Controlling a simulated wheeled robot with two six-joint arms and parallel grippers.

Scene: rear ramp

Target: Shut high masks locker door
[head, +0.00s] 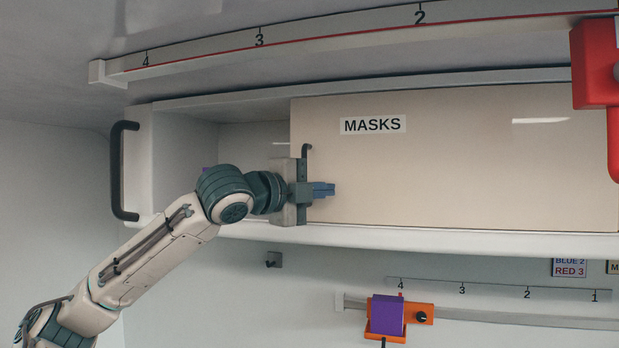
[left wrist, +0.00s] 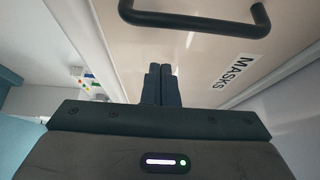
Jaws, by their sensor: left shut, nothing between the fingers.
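The high masks locker has a beige sliding door (head: 450,160) labelled MASKS (head: 371,125). The door covers the middle and right of the locker front, and an open gap (head: 250,136) shows at the left end. A dark bar handle (head: 306,152) sits near the door's left edge, partly hidden by my gripper. My left gripper (head: 330,189) is shut and empty in front of the door, close to the handle. In the left wrist view the shut fingers (left wrist: 161,72) point along the door panel (left wrist: 190,60), with the handle (left wrist: 197,20) beyond their tips. Contact cannot be told.
A dark grab bar (head: 117,171) stands at the locker's left end. A numbered rail (head: 340,42) runs above and a red fixture (head: 597,75) hangs at the right.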

